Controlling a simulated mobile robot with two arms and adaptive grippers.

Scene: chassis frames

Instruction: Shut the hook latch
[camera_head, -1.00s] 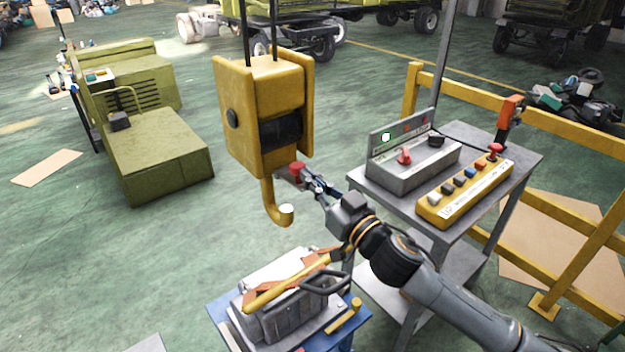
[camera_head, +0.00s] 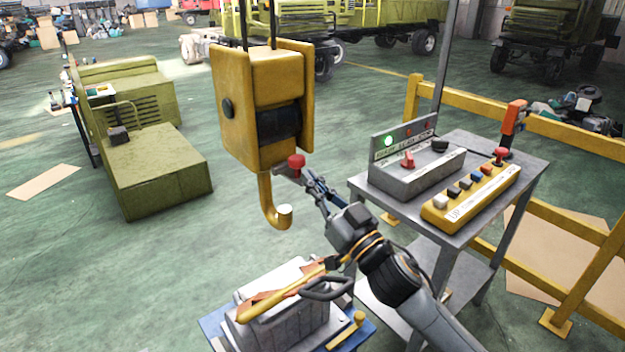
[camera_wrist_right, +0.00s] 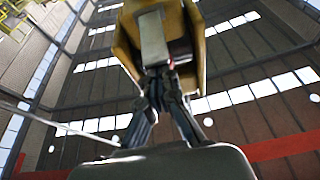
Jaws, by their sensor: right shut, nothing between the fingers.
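A yellow hook block hangs in the upper middle of the head view, with the yellow hook (camera_head: 273,208) below it. The latch (camera_head: 287,172), a small grey piece with a red knob (camera_head: 296,160), sticks out to the right beside the hook's shank, above the hook's open mouth. My right gripper (camera_head: 309,177) is shut and empty, its tips close to the latch's right side. I cannot tell whether they touch. In the right wrist view the fingers (camera_wrist_right: 160,78) are together below a grey piece (camera_wrist_right: 153,38) against the yellow block. My left gripper is not in view.
A grey control box (camera_head: 415,172) and a yellow button pendant (camera_head: 468,193) sit on a metal cart at right. A grey load with a yellow bar (camera_head: 280,297) stands on a blue stand below the hook.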

